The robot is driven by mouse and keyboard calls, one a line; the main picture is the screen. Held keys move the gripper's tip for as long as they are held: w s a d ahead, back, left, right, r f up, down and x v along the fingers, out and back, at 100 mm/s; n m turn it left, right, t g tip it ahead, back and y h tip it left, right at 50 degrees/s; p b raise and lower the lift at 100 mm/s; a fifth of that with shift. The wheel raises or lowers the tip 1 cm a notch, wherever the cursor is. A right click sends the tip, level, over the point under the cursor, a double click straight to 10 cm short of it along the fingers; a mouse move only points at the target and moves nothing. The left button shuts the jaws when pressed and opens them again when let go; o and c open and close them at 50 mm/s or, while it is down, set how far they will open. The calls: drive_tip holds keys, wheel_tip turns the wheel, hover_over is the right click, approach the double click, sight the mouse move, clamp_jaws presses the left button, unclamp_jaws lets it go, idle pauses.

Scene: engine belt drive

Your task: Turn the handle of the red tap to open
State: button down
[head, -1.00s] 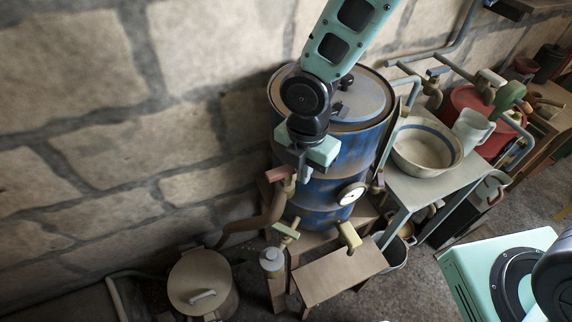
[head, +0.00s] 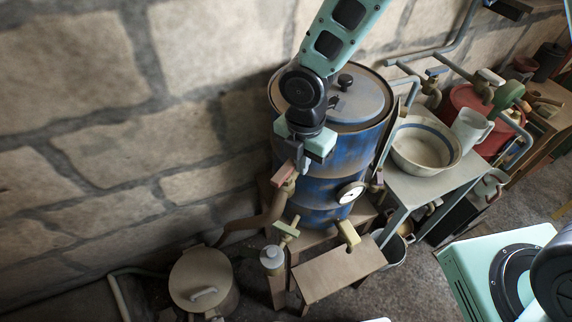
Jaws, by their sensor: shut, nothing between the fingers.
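The tap with the dull red handle (head: 286,174) is on the brown bent pipe (head: 270,212) at the left side of the blue drum (head: 338,175). My gripper (head: 302,170) points down just right of the red handle, its fingers shut with nothing between them. The fingertips are close to the handle; I cannot tell whether they touch it. The arm hides part of the drum's upper left side.
A tap with a pale green handle (head: 286,228) and a yellowish tap (head: 348,234) are lower down. A lidded pot (head: 203,280) stands at the lower left. A bowl (head: 425,146) rests on a table at right. A gauge (head: 350,192) is on the drum.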

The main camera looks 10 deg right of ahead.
drive_tip(key=shift+w, duration=0.3)
drive_tip(key=shift+a+r, duration=0.1)
wheel_tip(320, 180, up, 7)
drive_tip(key=d+p, duration=0.1)
drive_tip(key=p, duration=0.6)
drive_tip(key=shift+s, duration=0.4)
